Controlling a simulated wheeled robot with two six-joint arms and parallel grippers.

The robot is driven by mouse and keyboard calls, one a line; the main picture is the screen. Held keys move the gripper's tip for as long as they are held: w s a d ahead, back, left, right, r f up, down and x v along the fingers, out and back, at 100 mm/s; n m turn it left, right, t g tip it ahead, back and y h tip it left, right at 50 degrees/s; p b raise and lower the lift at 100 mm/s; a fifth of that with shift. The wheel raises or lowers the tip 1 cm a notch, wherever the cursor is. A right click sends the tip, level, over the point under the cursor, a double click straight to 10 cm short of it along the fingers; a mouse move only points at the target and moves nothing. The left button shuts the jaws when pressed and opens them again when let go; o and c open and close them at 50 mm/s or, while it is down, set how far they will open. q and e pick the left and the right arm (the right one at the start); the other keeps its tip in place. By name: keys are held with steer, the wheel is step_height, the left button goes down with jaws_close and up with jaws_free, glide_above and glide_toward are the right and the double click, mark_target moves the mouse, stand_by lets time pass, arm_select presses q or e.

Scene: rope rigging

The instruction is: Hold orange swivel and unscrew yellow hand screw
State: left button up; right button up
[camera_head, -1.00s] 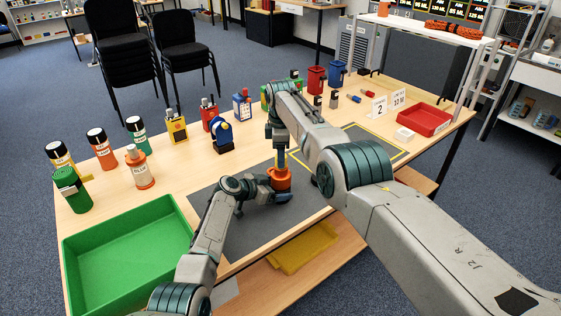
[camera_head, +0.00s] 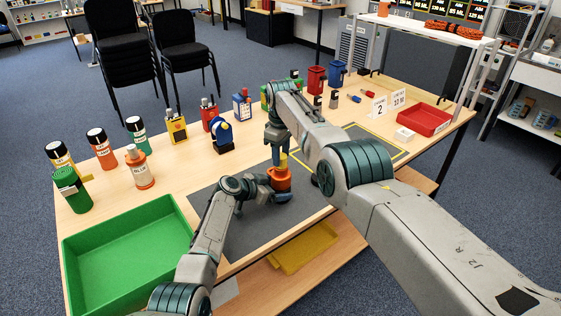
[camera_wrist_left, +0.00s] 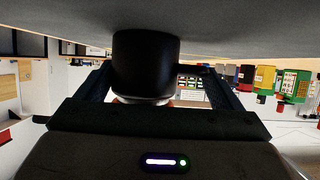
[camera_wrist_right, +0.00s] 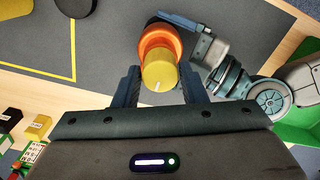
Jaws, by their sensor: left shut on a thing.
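The orange swivel (camera_head: 280,180) stands upright on the dark grey mat, with the yellow hand screw (camera_head: 283,161) on top. My left gripper (camera_head: 270,192) is shut on the swivel from the left, low on its body. In the left wrist view a dark, shaded cylindrical body (camera_wrist_left: 145,65) sits between the left fingers. My right gripper (camera_wrist_right: 162,83) points down over the hand screw. In the right wrist view its fingers are apart, one either side of the yellow screw (camera_wrist_right: 158,72), with a gap on both sides. The orange swivel also shows beyond the screw (camera_wrist_right: 160,38).
A green tray (camera_head: 70,238) stands at the front left and a red tray (camera_head: 447,126) at the far right. Bottles, including an orange glue bottle (camera_head: 140,171), and a blue device (camera_head: 222,133) line the back. The grey mat (camera_head: 245,237) is bare in front.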

steer(key=c, duration=0.4)
steer(key=n, duration=1)
steer(key=shift+r, duration=0.1)
steer(key=o, duration=0.8)
steer(key=shift+c, duration=0.2)
steer(key=shift+r, duration=2)
